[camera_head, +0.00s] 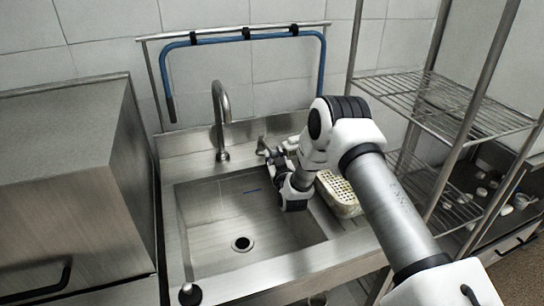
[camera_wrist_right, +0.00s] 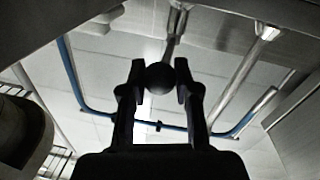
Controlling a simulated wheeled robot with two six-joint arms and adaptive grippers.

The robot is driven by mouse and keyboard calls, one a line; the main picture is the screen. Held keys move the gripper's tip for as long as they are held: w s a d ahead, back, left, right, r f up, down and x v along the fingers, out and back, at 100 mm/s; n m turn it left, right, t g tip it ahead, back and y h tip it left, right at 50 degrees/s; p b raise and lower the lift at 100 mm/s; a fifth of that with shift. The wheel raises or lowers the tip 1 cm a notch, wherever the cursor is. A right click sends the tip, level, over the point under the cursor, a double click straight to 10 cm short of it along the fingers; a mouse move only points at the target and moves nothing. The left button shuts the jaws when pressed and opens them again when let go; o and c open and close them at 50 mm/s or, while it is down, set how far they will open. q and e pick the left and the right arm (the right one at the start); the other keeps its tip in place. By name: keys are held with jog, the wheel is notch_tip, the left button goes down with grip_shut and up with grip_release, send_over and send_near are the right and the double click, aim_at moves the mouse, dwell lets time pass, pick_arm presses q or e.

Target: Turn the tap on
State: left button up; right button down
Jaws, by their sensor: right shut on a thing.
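The metal tap spout (camera_head: 220,110) rises from the back ledge of the sink in the head view and curves over at the top. My right gripper (camera_head: 266,155) is at the back right of the sink, to the right of the spout. In the right wrist view my right gripper (camera_wrist_right: 159,78) has its two fingers on either side of a dark round knob (camera_wrist_right: 158,77), shut on it. A metal part shows just beyond the knob. In the head view my arm and gripper largely hide the knob. My left gripper is not in view.
The steel sink basin (camera_head: 215,215) is empty apart from a small blue mark. A perforated basket (camera_head: 342,195) stands right of it, partly behind my arm. A blue hose (camera_head: 240,37) hangs on the wall bar. Wire shelving (camera_head: 440,100) stands at right, a steel cabinet (camera_head: 60,170) at left.

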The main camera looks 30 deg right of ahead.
jog(key=shift+d+y, duration=0.25)
jog(key=shift+y, duration=0.05)
jog(key=c, duration=0.8)
grip_release()
jog(key=shift+f, duration=0.1)
jog(key=v, duration=1.2)
